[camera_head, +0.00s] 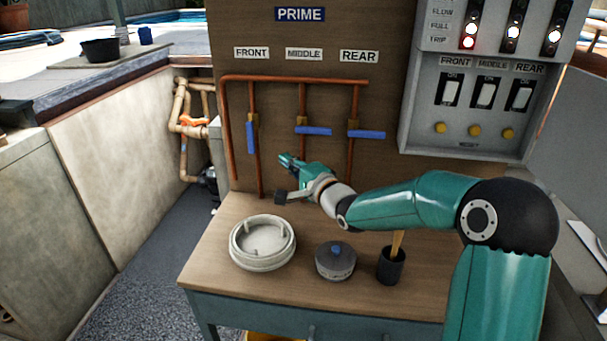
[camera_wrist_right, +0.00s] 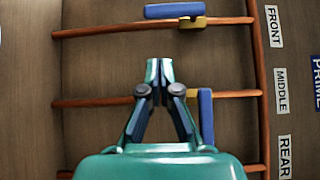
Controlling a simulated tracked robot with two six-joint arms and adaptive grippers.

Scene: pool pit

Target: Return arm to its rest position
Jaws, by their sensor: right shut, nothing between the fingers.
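My right arm reaches in from the right over the wooden bench. Its teal gripper (camera_head: 284,160) is shut and empty, in front of the board below the valves. In the wrist view the gripper (camera_wrist_right: 159,68) has its tips together, with the middle pipe behind them. The front valve's blue handle (camera_head: 250,137) stands upright along its pipe. The middle blue handle (camera_head: 313,131) and rear blue handle (camera_head: 366,134) lie across their pipes. The wrist view also shows the front handle (camera_wrist_right: 175,10) and middle handle (camera_wrist_right: 206,117). My left gripper is out of view.
On the bench (camera_head: 215,265) are a white round ring-shaped part (camera_head: 262,243), a grey lidded pot (camera_head: 335,261) and a black cup (camera_head: 391,266) with a wooden stick. A grey switch box (camera_head: 480,130) hangs at right. Open floor (camera_head: 140,270) lies left of the bench.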

